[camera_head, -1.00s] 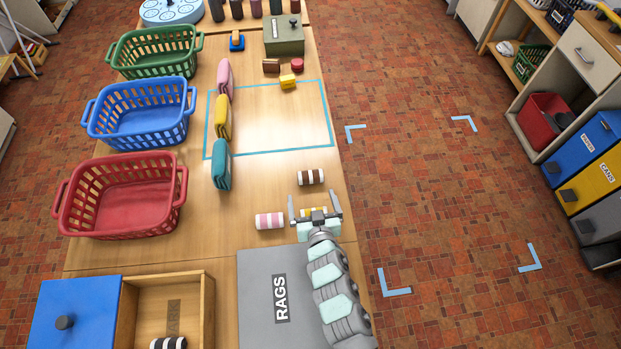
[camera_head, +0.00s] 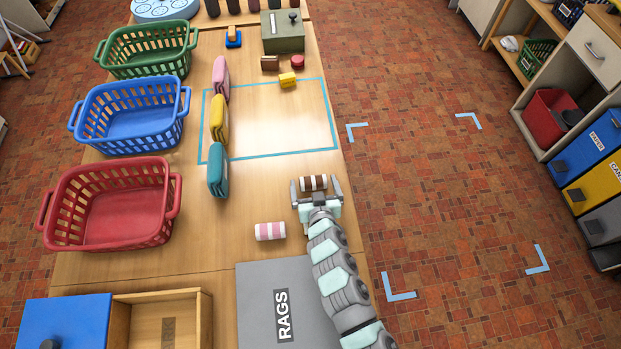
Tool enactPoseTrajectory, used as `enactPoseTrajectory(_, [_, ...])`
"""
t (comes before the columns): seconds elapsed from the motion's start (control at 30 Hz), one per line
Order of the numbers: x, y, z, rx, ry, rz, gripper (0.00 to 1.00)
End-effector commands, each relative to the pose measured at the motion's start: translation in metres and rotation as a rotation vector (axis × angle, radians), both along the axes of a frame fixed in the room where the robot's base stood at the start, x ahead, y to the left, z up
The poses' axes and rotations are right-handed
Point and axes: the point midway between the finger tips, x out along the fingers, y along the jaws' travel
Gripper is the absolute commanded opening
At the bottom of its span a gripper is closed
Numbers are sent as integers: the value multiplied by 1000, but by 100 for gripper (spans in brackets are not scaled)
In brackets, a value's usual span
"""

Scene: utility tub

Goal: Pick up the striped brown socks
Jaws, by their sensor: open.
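The striped brown socks (camera_head: 314,183), a small brown and white roll, lie on the table near its right edge. My gripper (camera_head: 316,186) is open, with one finger on the left of the roll and one on the right. I cannot tell whether the fingers touch it or how high they are above the table. The lower side of the roll is partly hidden by the gripper.
A pink and white striped roll (camera_head: 270,231) lies to the left of my arm. A grey RAGS panel (camera_head: 262,306) is at the near edge. A red basket (camera_head: 117,238) stands at left, and folded teal cloth (camera_head: 218,174) stands upright. The blue-taped area beyond is mostly clear.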

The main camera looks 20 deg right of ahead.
Motion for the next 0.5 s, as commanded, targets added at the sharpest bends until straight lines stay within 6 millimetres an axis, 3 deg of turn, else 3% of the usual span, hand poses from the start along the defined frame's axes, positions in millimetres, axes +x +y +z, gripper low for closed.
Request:
enactPoseTrajectory(0.2, [0, 0, 0, 0, 0, 0, 99])
enactPoseTrajectory(0.5, [0, 0, 0, 0, 0, 0, 75])
